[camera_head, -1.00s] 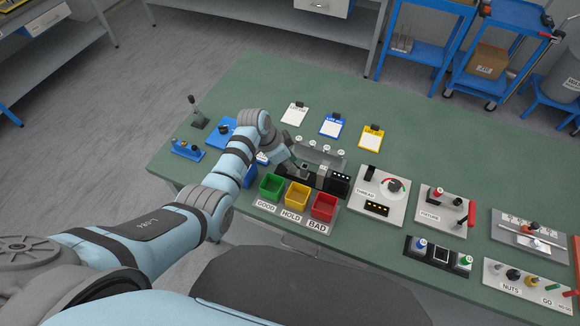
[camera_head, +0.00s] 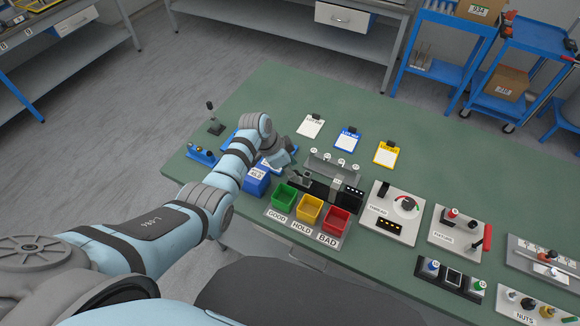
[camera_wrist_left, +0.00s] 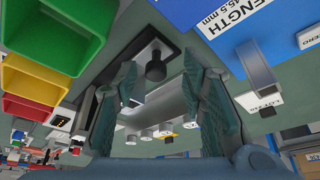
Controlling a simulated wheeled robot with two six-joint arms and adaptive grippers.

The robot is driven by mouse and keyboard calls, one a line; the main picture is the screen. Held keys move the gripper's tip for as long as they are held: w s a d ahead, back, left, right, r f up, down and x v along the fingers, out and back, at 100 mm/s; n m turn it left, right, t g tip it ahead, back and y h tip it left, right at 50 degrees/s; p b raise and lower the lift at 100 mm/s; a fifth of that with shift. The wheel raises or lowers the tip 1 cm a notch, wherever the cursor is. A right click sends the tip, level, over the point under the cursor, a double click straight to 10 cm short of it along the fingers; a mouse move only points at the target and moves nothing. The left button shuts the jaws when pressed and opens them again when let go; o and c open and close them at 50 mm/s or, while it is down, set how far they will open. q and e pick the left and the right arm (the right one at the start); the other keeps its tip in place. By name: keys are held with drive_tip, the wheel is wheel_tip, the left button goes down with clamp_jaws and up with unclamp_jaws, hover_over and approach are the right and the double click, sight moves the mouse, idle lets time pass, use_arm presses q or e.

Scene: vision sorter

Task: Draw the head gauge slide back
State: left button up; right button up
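A low dark gauge (camera_head: 322,189) lies behind the coloured bins in the head view. In the left wrist view, a black upright knob (camera_wrist_left: 156,68) stands on its black plate beside a grey metal block (camera_wrist_left: 174,98). This looks like the gauge slide, but no head label is readable. My left gripper (camera_head: 290,158) is above and just beyond the gauge's left end. In the left wrist view its two fingers (camera_wrist_left: 160,88) are apart, with the knob seen between them and nothing gripped. Whether they touch it cannot be told. My right gripper is not in view.
Green (camera_head: 284,195), yellow (camera_head: 309,208) and red (camera_head: 335,221) bins stand just in front of the gauge. A grey rack (camera_head: 333,165) with white round tags is behind it. The blue length gauge (camera_wrist_left: 208,12) is close by.

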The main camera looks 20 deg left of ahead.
use_arm(q)
drive_tip(key=v, duration=1.2)
drive_tip(key=shift+f, duration=0.1)
